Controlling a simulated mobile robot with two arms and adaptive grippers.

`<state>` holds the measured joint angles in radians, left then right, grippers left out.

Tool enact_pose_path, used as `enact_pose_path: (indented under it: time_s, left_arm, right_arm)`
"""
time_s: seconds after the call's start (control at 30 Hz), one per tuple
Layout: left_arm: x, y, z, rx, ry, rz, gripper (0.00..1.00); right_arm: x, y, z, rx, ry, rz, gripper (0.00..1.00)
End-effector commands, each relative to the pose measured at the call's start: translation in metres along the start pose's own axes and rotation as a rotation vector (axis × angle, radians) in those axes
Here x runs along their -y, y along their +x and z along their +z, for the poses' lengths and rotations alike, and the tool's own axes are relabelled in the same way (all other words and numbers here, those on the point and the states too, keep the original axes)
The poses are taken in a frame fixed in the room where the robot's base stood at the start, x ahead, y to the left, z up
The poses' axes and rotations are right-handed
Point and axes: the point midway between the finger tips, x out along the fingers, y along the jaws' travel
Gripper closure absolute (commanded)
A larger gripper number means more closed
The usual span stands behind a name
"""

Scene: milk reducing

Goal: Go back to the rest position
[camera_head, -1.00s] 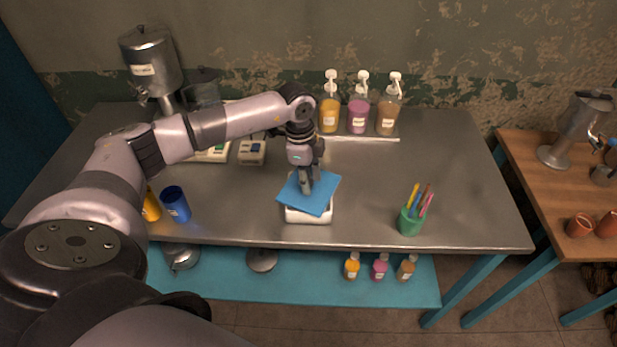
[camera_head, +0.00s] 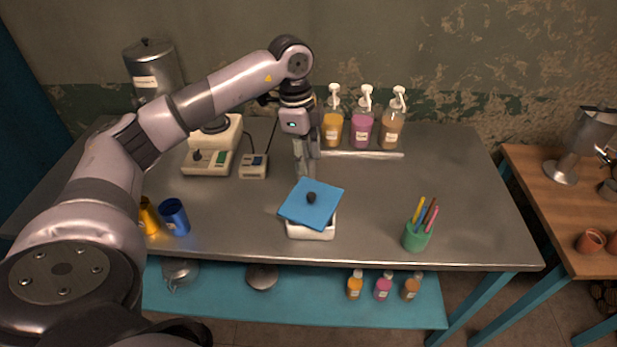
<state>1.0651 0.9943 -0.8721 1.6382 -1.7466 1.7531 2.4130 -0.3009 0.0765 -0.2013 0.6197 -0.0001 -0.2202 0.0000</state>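My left gripper (camera_head: 306,170) hangs above the table, pointing down, just behind and above a blue lid (camera_head: 318,206) with a dark knob. Its fingers look close together with nothing between them, but the gap is not clear. The blue lid rests askew on a white container (camera_head: 306,232) near the table's front edge. The gripper appears clear of the knob. My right gripper does not show.
The metal table (camera_head: 375,190) holds a green pen cup (camera_head: 416,238), a blue cup (camera_head: 174,217), a yellow cup (camera_head: 148,218), a white hotplate device (camera_head: 210,162) and several pump bottles (camera_head: 361,128) at the back. A wooden table (camera_head: 540,170) stands at right.

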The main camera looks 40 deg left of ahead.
Motion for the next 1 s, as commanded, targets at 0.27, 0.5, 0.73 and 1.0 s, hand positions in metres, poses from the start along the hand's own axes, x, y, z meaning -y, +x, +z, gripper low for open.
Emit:
enact_pose_path:
  time_s: [0.27,0.5,0.73,1.0]
  left_arm:
    - [0.0,-0.017,0.0,0.0,-0.001,0.0,0.62]
    - [0.0,-0.017,0.0,0.0,-0.001,0.001,0.62]
    - [0.0,-0.016,-0.001,-0.002,0.001,0.001,0.62]
    - [-0.026,0.017,-0.092,-0.306,0.263,0.006,0.62]
  right_arm:
    - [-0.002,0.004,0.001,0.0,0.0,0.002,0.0]
    - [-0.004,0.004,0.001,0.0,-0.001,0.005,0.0]
    - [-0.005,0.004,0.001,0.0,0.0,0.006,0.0]
    - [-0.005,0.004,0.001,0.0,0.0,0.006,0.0]
